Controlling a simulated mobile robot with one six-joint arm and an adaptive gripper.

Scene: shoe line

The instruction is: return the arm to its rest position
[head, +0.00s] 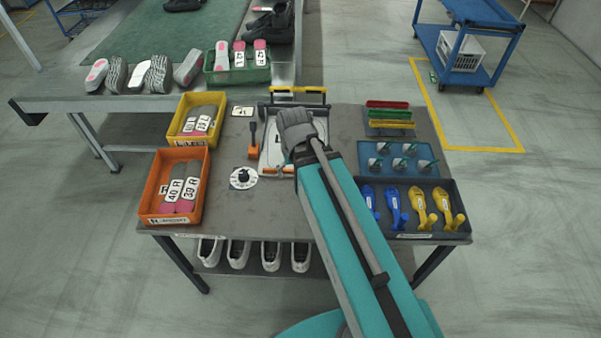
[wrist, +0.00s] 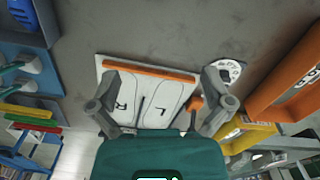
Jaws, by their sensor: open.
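My arm, teal and grey, reaches from the bottom of the head view up over the grey work table (head: 330,225). My gripper shows in the wrist view (wrist: 160,95) with its two grey fingers spread wide and nothing between them. Beneath it is a white board (wrist: 150,98) with an orange edge strip and two sole outlines marked R and L. In the head view the arm's wrist hides much of this board (head: 272,160), and the fingertips are hidden there. I cannot tell the exact height above the board.
Left on the table are an orange bin (head: 150,195), a yellow bin (head: 176,120), a round dial (head: 243,178) and an orange-based lever (head: 253,150). Right are a dark tray (head: 392,232) of blue and yellow tools and a blue tray (head: 368,150). A green-topped line (head: 150,40) stands behind.

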